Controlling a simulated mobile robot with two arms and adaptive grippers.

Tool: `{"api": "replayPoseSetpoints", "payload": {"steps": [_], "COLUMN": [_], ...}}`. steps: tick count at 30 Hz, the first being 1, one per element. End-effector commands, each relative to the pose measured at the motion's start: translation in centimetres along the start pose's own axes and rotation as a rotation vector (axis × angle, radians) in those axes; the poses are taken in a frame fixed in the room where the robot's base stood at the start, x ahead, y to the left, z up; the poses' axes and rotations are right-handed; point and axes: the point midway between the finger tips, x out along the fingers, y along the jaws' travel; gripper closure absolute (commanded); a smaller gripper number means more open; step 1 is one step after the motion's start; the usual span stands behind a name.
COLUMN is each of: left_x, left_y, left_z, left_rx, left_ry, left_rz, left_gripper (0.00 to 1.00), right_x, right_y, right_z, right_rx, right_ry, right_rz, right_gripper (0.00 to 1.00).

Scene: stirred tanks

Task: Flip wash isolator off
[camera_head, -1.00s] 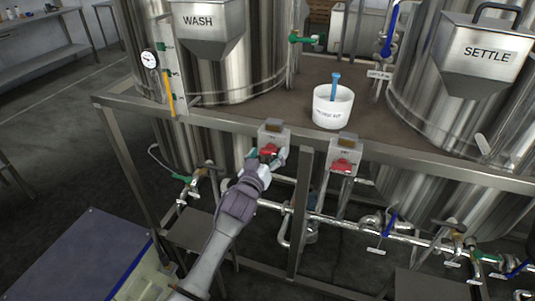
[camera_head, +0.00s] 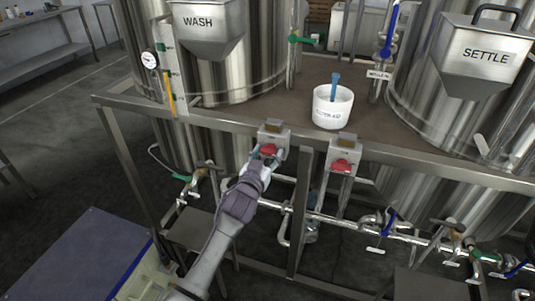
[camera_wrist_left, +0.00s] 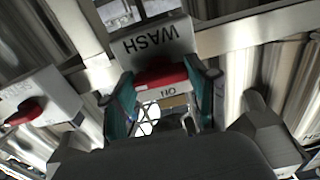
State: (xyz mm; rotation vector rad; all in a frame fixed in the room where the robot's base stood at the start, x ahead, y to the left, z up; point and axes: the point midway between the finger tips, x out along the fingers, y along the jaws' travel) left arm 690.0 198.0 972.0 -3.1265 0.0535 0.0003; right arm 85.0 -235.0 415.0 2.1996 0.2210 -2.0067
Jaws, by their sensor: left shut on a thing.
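The wash isolator is a grey box (camera_head: 274,132) with a red handle (camera_head: 268,150), fixed to the front rail of the frame below the WASH tank (camera_head: 235,75). In the left wrist view the box (camera_wrist_left: 155,45) reads WASH upside down, and an ON label shows by the red handle (camera_wrist_left: 160,76). My left gripper (camera_head: 262,160) is at the handle, its teal fingers (camera_wrist_left: 165,100) on either side of it and shut on it. The head view partly hides the handle behind the fingers. My right gripper is not in view.
A second isolator box with a red handle (camera_head: 342,167) sits just to the right on the same rail. A white tub (camera_head: 332,108) with a blue tool stands on the deck. The SETTLE tank (camera_head: 440,85) is at right. Pipes and valves (camera_head: 390,230) run below the deck.

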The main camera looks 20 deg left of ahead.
Motion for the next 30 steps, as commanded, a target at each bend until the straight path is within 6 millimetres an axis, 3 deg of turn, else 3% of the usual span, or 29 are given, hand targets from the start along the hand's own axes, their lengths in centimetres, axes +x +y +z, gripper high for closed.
{"api": "replayPoseSetpoints", "payload": {"steps": [1, 2, 6, 19, 30], "left_x": [0.0, 0.0, 0.0, -0.8, -8.2], "left_y": [0.0, 0.0, 0.0, 0.0, 0.0], "left_z": [0.0, 0.0, 0.0, 0.1, 0.1], "left_rx": [0.005, 0.005, 0.003, 0.001, 0.001], "left_ry": [0.000, 0.000, 0.000, 0.000, -0.001], "left_rz": [0.000, 0.000, 0.000, 0.000, 0.000], "left_gripper": [0.77, 0.40, 0.17, 0.17, 0.17], "right_x": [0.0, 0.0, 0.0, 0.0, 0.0], "right_y": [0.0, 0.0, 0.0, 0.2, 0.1], "right_z": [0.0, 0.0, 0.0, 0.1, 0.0], "right_rx": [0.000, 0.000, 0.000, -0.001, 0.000], "right_ry": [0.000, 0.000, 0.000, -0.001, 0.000], "right_rz": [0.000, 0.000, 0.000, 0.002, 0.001], "right_gripper": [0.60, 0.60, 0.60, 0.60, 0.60]}}
